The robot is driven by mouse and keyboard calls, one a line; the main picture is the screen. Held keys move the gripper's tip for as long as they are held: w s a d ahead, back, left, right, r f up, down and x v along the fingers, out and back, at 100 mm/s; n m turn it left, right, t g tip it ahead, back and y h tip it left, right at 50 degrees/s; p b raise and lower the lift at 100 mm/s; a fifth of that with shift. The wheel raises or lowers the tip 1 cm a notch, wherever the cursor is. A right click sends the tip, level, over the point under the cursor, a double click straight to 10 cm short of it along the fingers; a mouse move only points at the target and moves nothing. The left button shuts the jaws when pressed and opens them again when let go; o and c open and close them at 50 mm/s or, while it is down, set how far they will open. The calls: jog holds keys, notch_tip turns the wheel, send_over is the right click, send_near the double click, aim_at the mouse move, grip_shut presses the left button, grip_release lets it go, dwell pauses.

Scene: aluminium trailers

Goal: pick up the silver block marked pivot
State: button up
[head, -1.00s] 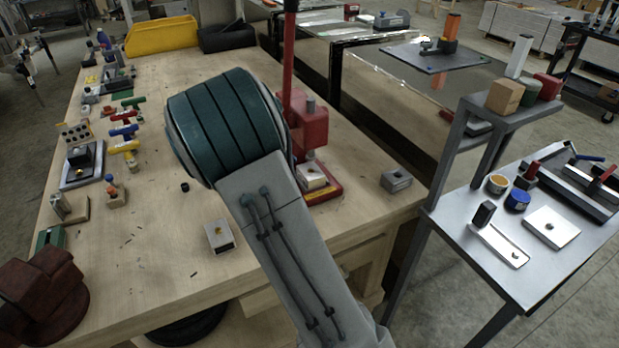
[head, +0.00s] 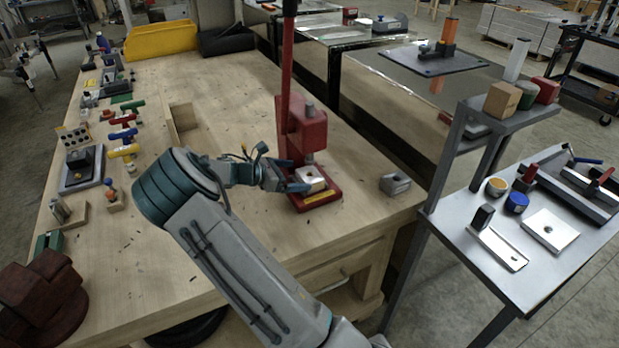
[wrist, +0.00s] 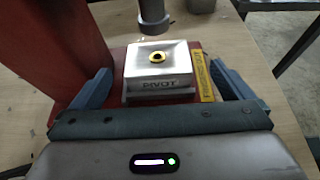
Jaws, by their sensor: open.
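My gripper (head: 299,183) is at the near left of the block. In the wrist view my gripper (wrist: 166,84) is open, with a blue finger on each side of the block's near end. A gap shows between each finger and the block.
The red press (head: 303,130) stands close behind the block, its ram (wrist: 152,15) overhead. A yellow label (wrist: 203,78) lies on the base right of the block. A grey block (head: 395,184) stands to the right. Open bench lies behind my arm.

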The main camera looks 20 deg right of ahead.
aim_at(312, 173)
jog(key=shift+p+x, duration=1)
jog(key=shift+x, duration=2.05)
jog(key=shift+w, duration=0.15)
jog(key=c, duration=1.2)
jog(key=shift+r, duration=0.1)
jog(key=shift+c, duration=0.7)
jog(key=shift+r, duration=0.15)
